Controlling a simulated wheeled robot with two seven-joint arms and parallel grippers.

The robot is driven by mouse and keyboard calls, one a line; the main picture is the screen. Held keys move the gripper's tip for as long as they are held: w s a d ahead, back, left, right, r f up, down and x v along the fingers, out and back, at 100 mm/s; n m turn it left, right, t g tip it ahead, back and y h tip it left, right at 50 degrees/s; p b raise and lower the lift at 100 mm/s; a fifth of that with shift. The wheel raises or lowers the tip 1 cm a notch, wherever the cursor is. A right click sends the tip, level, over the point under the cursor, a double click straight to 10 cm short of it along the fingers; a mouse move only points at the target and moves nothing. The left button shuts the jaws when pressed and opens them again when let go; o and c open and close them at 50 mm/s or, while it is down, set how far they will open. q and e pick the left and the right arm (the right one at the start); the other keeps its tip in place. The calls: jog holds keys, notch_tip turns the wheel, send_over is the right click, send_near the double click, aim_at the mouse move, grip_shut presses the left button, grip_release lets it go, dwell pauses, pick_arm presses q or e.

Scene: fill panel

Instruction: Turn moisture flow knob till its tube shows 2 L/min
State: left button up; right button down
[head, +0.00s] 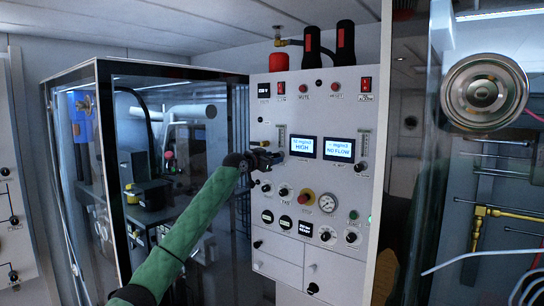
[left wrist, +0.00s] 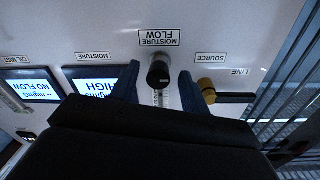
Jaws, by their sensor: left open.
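The moisture flow knob (left wrist: 159,75) is a small black knob under an upside-down "MOISTURE FLOW" label (left wrist: 159,38) in the left wrist view. Its clear tube (left wrist: 161,98) shows partly beyond the knob; I cannot read its level. In the head view the tube (head: 281,138) stands on the panel (head: 330,100) just above my gripper. My left gripper (head: 270,158) is at the panel and hides the knob there. In the left wrist view its two dark blue fingers (left wrist: 159,72) are open, one on each side of the knob, with gaps visible. My right gripper is not in view.
Two lit displays sit beside the tube: the moisture display (head: 303,146) reads HIGH, the other (head: 339,149) NO FLOW. A brass-coloured source valve (left wrist: 207,90) is close beside one finger. An emergency button (head: 307,197) and gauge (head: 327,202) are lower down.

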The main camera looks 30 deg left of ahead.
pick_arm(q)
jog(key=shift+d, duration=0.1)
jog(key=shift+c, duration=0.5)
jog(key=c, duration=0.9)
jog(key=n+b, duration=0.4)
jog(key=shift+n, duration=0.5)
jog(key=o, duration=1)
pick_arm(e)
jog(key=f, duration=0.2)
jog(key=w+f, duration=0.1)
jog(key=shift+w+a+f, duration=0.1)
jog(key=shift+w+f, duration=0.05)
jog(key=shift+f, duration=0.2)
